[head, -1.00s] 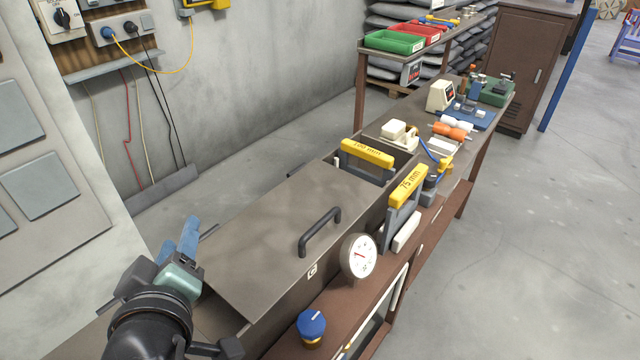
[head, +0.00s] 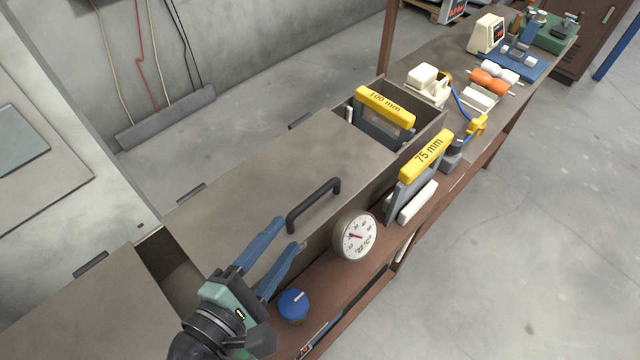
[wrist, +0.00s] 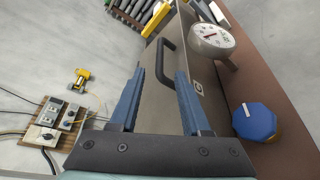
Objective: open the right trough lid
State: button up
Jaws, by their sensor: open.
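The right trough lid (head: 250,180) is a flat grey-brown plate lying closed over the trough, with hinges along its far edge. Its dark arched handle (head: 314,204) stands up near the front edge. My gripper (head: 288,234) is open and empty, just to the near left of the handle, with its blue fingers pointing at it. In the wrist view the handle (wrist: 164,62) shows ahead, between and beyond the two fingertips (wrist: 160,74). I see no contact with it.
A round dial gauge (head: 355,236) and a blue-capped knob (head: 294,306) sit in front of the trough, close to my gripper. Yellow-topped 100 mm (head: 386,104) and 75 mm (head: 427,156) pieces stand to the right. Another lid (head: 90,310) lies at lower left.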

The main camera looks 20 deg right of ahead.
aim_at(310, 204)
jog(key=p+x, duration=0.1)
jog(key=x, duration=1)
jog(key=shift+d, duration=0.15)
grip_shut()
dwell(0.9)
